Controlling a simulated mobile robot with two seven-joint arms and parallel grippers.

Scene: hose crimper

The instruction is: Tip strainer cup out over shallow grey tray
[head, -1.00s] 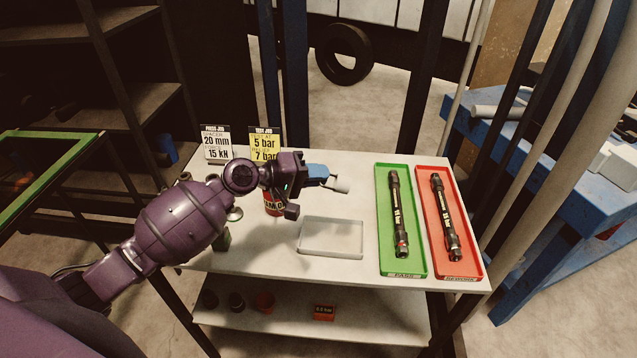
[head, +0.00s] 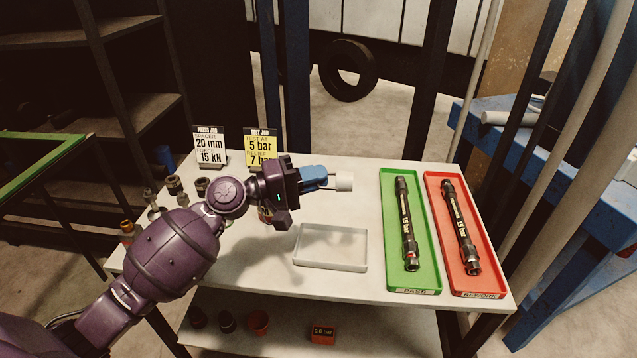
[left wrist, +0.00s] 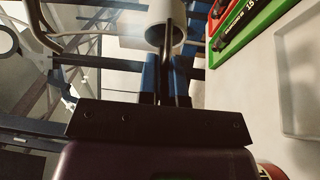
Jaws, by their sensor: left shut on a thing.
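My left gripper (head: 318,179) is shut on the strainer cup (head: 344,181), a small pale cup held out past the blue fingertips. In the left wrist view the cup (left wrist: 166,32) shows as a white ring beyond the blue fingers (left wrist: 165,80), with a dark rod running to it. In the head view the cup is in the air above the table, behind and a little right of the shallow grey tray (head: 330,266). The tray looks empty. What the cup holds cannot be seen. My right gripper is not in view.
A green PASS tray (head: 414,289) and a red REWORK tray (head: 477,291) each hold a hose at the right. Two job cards (head: 210,147) stand at the back left. Several small fittings (head: 174,185) stand at the left. A can (head: 265,214) is partly hidden behind my gripper.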

